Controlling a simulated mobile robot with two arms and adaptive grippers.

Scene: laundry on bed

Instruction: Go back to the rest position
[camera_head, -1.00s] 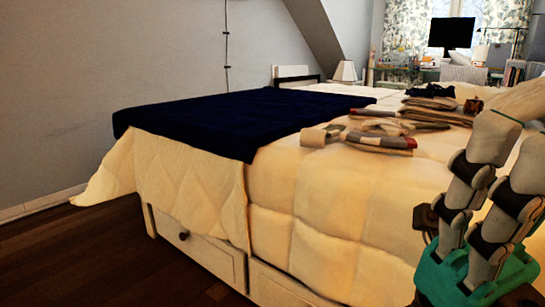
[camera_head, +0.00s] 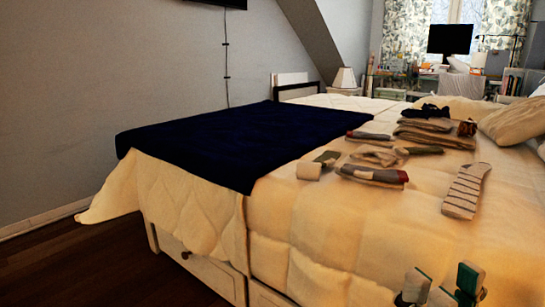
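My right gripper (camera_head: 443,285) shows only at the bottom right edge, low in front of the bed. Its two teal-and-grey fingers stand apart with nothing clearly between them, and the rest is cut off by the frame. My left gripper is not in view. Laundry lies on the bed's cream quilt (camera_head: 320,225): a striped sock (camera_head: 466,191) alone at the right, a cluster of folded socks (camera_head: 373,176) in the middle, and a stack of folded clothes (camera_head: 432,138) behind.
A dark blue blanket (camera_head: 215,145) covers the bed's left part. Pillows (camera_head: 515,122) lie at the right. Bed drawers (camera_head: 195,262) face the dark wooden floor (camera_head: 90,265), which is bare at the left. A lamp (camera_head: 345,78) and a desk with a monitor (camera_head: 450,39) stand behind.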

